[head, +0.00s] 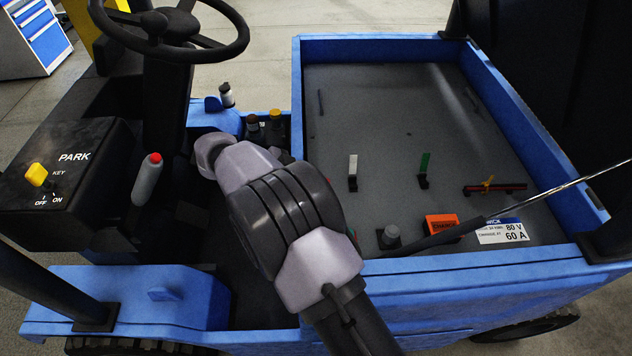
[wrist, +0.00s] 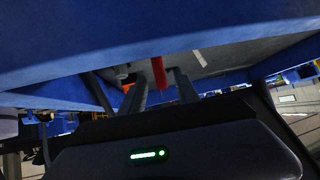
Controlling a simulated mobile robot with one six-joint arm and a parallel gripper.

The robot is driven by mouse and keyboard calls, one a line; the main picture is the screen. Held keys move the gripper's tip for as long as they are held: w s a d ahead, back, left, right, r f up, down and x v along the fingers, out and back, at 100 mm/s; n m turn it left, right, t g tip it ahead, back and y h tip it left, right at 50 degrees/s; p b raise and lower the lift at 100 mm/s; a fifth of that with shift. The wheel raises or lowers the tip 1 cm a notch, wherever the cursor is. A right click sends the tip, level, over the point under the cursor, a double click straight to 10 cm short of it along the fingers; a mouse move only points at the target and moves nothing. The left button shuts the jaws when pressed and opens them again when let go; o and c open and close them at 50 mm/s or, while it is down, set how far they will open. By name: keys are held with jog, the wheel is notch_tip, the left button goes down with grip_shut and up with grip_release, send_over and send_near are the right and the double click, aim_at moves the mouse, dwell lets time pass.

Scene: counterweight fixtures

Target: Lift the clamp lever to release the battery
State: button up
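In the wrist view, my gripper (wrist: 160,80) is open, with its two grey fingers apart. A red bar (wrist: 158,70), which may be the clamp lever's handle, shows between the fingertips with gaps on both sides; contact is not clear. In the head view my arm hides the gripper and most of what is around it. The battery's grey top (head: 385,110) lies inside a blue-walled bay. A white-tipped upright (head: 353,168) and a green-tipped upright (head: 424,166) stand on it.
A blue rim (head: 470,256) runs along the bay's near side.

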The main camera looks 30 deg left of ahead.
jog(key=p+v, duration=0.1)
jog(key=v, duration=0.5)
jog(key=shift+s+a+r, duration=0.15)
jog(key=shift+s+r, duration=0.05)
